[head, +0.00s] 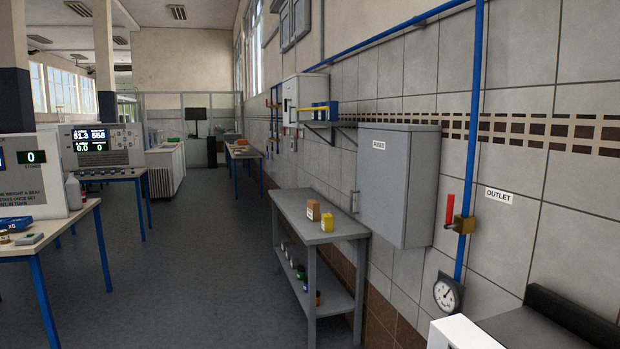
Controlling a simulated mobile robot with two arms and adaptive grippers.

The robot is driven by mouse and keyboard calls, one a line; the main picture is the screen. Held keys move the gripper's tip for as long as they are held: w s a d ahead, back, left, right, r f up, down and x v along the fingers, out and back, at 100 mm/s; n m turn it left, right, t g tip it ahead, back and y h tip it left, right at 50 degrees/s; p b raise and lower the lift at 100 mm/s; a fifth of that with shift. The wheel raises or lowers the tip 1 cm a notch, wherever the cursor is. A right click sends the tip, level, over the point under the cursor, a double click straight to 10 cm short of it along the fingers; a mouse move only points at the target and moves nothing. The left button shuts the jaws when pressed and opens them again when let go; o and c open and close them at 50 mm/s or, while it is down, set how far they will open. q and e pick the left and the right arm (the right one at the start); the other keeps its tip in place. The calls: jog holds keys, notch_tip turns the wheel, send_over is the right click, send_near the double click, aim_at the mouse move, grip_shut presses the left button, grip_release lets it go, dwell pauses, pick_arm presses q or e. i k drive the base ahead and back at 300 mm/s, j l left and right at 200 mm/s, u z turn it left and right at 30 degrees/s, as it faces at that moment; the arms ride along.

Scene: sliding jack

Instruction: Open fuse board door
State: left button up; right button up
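The fuse board is a grey wall cabinet (418,190) on the tiled wall, right of the picture's middle. Its door (385,188) faces left into the room, carries a white label reading FUSES (379,145), and looks shut. A small dark handle (354,203) sits at the door's left edge. Neither of my grippers shows in the head view, so their state and distance from the door cannot be seen.
A grey two-shelf table (293,218) stands below and left of the cabinet, with a brown box (313,210) and a yellow box (327,222) on top. A blue pipe (475,130) with a red-handled valve (460,222) and gauge (447,293) runs right of it. The floor (190,270) at left is clear.

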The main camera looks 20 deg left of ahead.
aim_at(382, 156)
jog(key=i+j, duration=0.25)
jog(key=i+j+u, duration=0.15)
jog(key=i, duration=0.3)
jog(key=i+j, duration=0.25)
jog(key=i+u, duration=0.05)
jog(key=i, duration=0.05)
